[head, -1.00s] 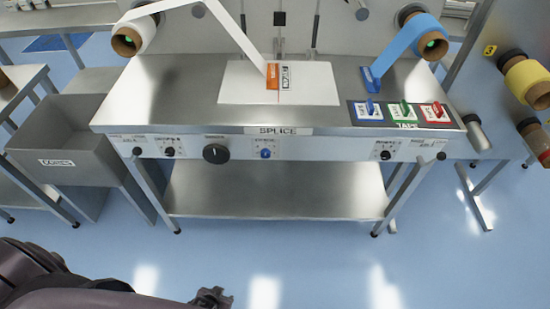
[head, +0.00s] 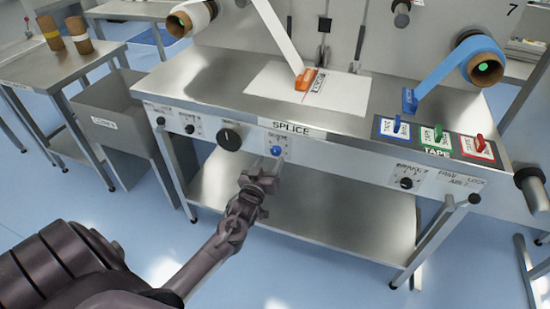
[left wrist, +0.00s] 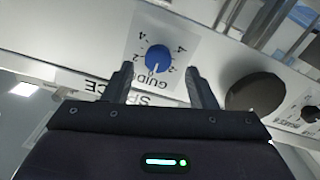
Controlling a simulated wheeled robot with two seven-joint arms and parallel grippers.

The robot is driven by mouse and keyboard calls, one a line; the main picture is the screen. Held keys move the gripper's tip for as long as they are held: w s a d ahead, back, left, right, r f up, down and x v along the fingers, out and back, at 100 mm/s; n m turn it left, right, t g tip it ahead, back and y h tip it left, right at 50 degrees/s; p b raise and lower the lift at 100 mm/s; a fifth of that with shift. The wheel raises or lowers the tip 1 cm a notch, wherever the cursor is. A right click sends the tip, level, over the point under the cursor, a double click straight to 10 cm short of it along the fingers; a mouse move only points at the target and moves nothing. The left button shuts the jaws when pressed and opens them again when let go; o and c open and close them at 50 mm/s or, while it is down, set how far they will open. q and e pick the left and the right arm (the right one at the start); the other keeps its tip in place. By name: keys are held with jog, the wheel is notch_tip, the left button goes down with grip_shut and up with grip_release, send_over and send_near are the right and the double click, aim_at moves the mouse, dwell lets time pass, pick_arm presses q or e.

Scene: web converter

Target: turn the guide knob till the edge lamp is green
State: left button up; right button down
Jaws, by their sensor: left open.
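The guide knob (head: 277,150) is a small blue dial on a white plate on the splice table's front panel. In the left wrist view the knob (left wrist: 158,58) shows its pointer near 0 on a numbered scale. My left gripper (head: 266,166) is just in front of and below the knob in the head view. In the left wrist view its open fingers (left wrist: 158,76) stand on either side of the knob's line, with nothing between them; contact is not visible. I cannot pick out the edge lamp. My right gripper is not in view.
A larger black knob (head: 230,137) sits left of the guide knob. The splice table (head: 215,92) carries a white sheet (head: 345,98) and, at right, blue, green and red tape handles. A grey bin (head: 100,118) stands at left. The lower shelf (head: 340,205) is bare.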

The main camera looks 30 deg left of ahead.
aim_at(275, 154)
pick_arm(q)
jog(key=x, duration=0.2)
jog(key=shift+w, duration=0.75)
jog(key=c, duration=1)
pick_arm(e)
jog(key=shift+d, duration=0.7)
